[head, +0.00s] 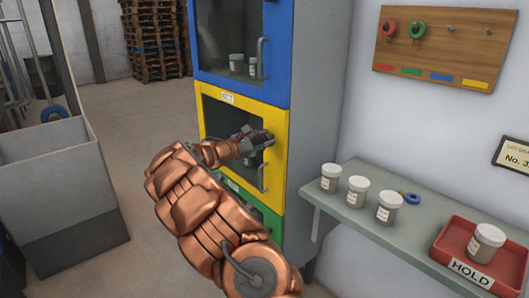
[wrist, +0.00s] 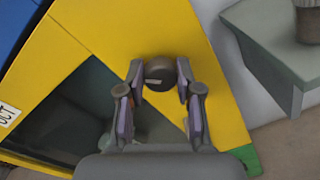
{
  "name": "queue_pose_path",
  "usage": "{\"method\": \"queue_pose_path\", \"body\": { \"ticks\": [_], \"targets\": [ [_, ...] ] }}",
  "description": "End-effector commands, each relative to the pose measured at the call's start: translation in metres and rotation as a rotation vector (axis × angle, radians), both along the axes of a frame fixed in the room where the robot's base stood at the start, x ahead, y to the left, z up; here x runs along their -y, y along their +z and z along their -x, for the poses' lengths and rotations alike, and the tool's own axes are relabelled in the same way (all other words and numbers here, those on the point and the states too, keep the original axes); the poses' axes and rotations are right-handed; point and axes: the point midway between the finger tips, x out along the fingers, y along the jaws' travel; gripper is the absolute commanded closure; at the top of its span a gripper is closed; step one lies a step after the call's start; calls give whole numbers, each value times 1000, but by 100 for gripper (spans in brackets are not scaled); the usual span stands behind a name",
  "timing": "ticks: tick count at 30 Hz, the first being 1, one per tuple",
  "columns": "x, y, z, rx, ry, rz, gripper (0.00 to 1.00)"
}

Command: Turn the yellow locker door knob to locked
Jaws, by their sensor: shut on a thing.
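The yellow locker door (head: 275,120) is the middle door of a stacked locker, with a dark window and a grey vertical handle (head: 262,172). In the wrist view the yellow door (wrist: 110,40) fills much of the picture. Its round dark knob (wrist: 159,71), with a small pale mark on its face, sits near the door's edge. My gripper (head: 262,138) is at the knob in the head view. In the wrist view its two fingers (wrist: 160,84) stand on either side of the knob, shut on it. I cannot read whether the knob stands at locked.
A blue door (head: 279,50) is above and a green door (head: 268,218) below. A grey shelf (head: 345,215) at the right holds several jars and a red HOLD tray (head: 445,247). A wooden key board (head: 440,50) hangs on the wall. A grey bin (head: 55,170) stands left.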

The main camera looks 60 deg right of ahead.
Motion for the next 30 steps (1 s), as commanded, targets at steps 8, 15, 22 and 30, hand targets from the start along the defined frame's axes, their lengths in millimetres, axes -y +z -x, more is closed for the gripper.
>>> {"method": "queue_pose_path", "body": {
  "ticks": [8, 15, 22, 30],
  "targets": [
    [0, -8, 1, 255, -1, 74, 100],
    [-1, -7, 1, 471, 1, 134, 100],
    [0, -7, 2, 642, -1, 180, 100],
    [0, -4, 1, 774, 0, 216, 100]
  ]
}}
